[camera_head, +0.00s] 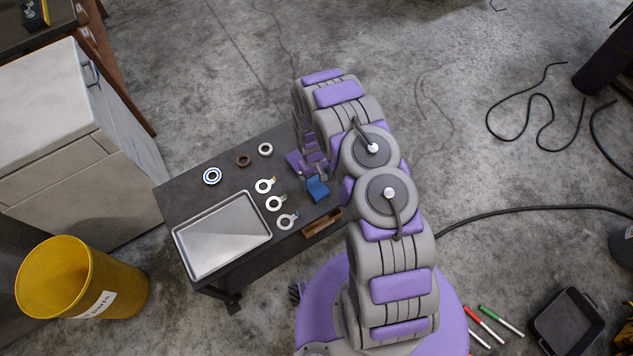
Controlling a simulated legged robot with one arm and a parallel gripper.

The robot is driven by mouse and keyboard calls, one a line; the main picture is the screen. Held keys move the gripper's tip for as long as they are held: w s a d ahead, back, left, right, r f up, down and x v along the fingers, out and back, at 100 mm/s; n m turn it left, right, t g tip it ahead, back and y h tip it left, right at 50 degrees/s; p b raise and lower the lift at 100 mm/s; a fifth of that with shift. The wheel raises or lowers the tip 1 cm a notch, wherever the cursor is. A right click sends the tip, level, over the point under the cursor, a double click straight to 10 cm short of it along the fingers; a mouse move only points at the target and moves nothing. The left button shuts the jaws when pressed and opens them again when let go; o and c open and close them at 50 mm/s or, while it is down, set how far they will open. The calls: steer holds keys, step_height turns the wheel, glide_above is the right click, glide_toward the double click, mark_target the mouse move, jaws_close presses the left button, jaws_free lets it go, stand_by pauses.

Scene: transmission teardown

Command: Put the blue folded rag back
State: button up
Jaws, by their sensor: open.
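The blue folded rag (317,188) lies on the dark workbench (190,187), near its right end. My gripper (318,175) is open, right at the far edge of the rag. I cannot tell whether its fingers touch the rag or stand just above it. My arm covers the bench's right end, so part of the surface around the rag is hidden.
A metal tray (222,236) lies at the bench's front left. Several rings and tagged washers (275,203) lie between tray and rag. A small wooden box (322,224) is at the front edge. A yellow bin (115,290) and white cabinet (50,85) stand left.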

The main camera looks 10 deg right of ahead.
step_height(320, 180, up, 7)
steer(key=a+p, duration=0.1)
step_height(320, 180, up, 15)
steer(key=m, duration=0.1)
glide_above(313, 183)
steer(key=s+d, duration=0.2)
steer(key=s+r+m, duration=0.1)
steer(key=s+r, duration=0.6)
steer(key=r, duration=0.7)
steer(key=s+r, duration=0.4)
steer(key=s, duration=0.5)
steer(key=s+r+m, duration=0.1)
steer(key=s+r, duration=0.4)
steer(key=s, duration=0.4)
steer(key=s+a+r, duration=0.1)
steer(key=s+r, duration=0.4)
steer(key=s, duration=0.4)
steer(key=shift+r+m, duration=0.25)
steer(key=shift+m, duration=0.05)
steer(key=shift+a, duration=0.1)
